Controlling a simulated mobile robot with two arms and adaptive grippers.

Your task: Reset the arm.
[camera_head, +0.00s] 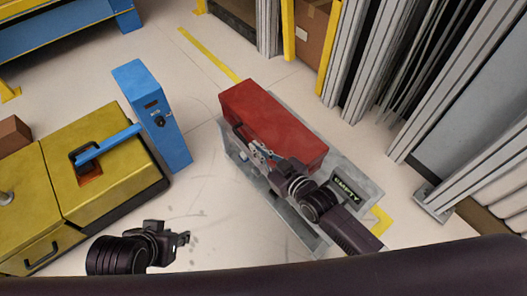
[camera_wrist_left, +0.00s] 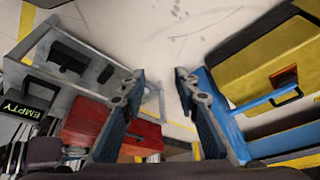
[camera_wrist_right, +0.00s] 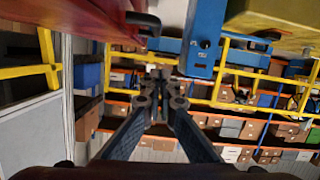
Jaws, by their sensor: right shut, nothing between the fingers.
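My left gripper (camera_head: 184,238) hangs over the floor at the lower left of the head view, right of the yellow module. In the left wrist view its fingers (camera_wrist_left: 160,82) are apart with nothing between them. My right gripper (camera_head: 257,152) is over the grey stand (camera_head: 290,215), close beside the red box (camera_head: 270,122). In the right wrist view its fingertips (camera_wrist_right: 164,88) are together and hold nothing. I cannot tell whether it touches the box. A blue arm-like bar (camera_head: 110,145) reaches from the blue post (camera_head: 150,110) over the yellow module (camera_head: 90,175).
The stand has a display (camera_head: 346,190) reading EMPTY. A black handle (camera_wrist_right: 143,20) shows near the right gripper. Grey upright panels (camera_head: 350,60) stand at the back right, and a blue bench (camera_head: 60,35) at the back left. Floor between the post and stand is clear.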

